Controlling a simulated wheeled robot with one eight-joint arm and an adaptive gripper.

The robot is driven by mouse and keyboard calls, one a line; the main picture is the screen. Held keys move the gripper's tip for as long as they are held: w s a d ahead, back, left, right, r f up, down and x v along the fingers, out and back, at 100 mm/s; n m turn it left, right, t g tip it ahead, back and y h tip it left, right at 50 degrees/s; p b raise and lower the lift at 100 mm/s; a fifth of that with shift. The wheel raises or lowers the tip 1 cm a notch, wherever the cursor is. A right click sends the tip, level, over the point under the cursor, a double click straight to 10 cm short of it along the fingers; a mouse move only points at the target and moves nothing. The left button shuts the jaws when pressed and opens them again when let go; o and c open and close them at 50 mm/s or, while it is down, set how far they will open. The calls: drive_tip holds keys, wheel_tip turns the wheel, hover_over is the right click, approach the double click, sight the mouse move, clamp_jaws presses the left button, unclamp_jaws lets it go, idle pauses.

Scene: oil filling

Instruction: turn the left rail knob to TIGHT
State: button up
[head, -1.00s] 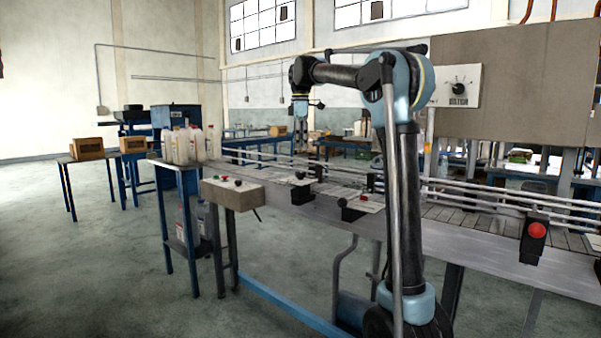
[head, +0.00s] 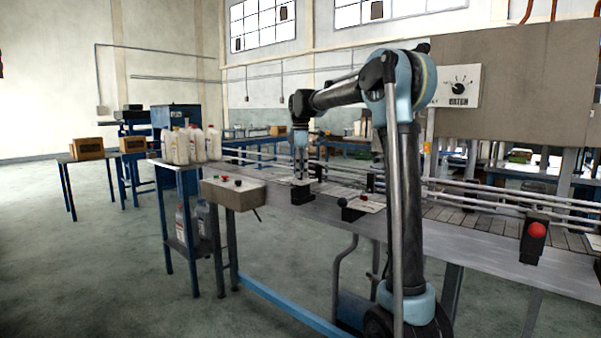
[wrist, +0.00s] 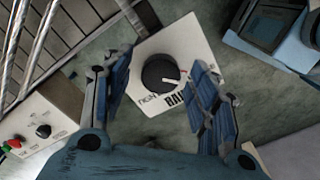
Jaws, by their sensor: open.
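The left rail knob (wrist: 158,72) is a round black dial with a red-and-white pointer mark on a white plate (wrist: 188,40), seen mid-frame in the wrist view. The mark points right; part of the plate's lettering is blurred or covered by a finger. My gripper (wrist: 164,66) is open, with one blue finger left of the knob and one right of it. I cannot tell whether either finger touches it. In the head view my gripper (head: 301,165) points down over the knob's plate (head: 302,182) at the conveyor's near edge, hiding the knob.
A control box (head: 234,193) with small buttons stands left of the knob; it also shows in the wrist view (wrist: 38,122). Another dark-knobbed plate (head: 366,205) and a red button (head: 537,230) lie right along the conveyor. White bottles (head: 190,145) stand on the left stand.

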drive_tip(key=shift+c, duration=0.5)
drive_tip(key=c, duration=1)
drive_tip(key=m, duration=0.4)
drive_tip(key=shift+m, duration=0.4)
drive_tip(key=m, duration=0.4)
drive_tip(key=shift+m, duration=0.3)
drive_tip(key=m, duration=0.4)
drive_tip(key=shift+w+m, duration=0.1)
drive_tip(key=shift+m, duration=0.2)
drive_tip(key=shift+o, duration=0.2)
drive_tip(key=shift+m, duration=2)
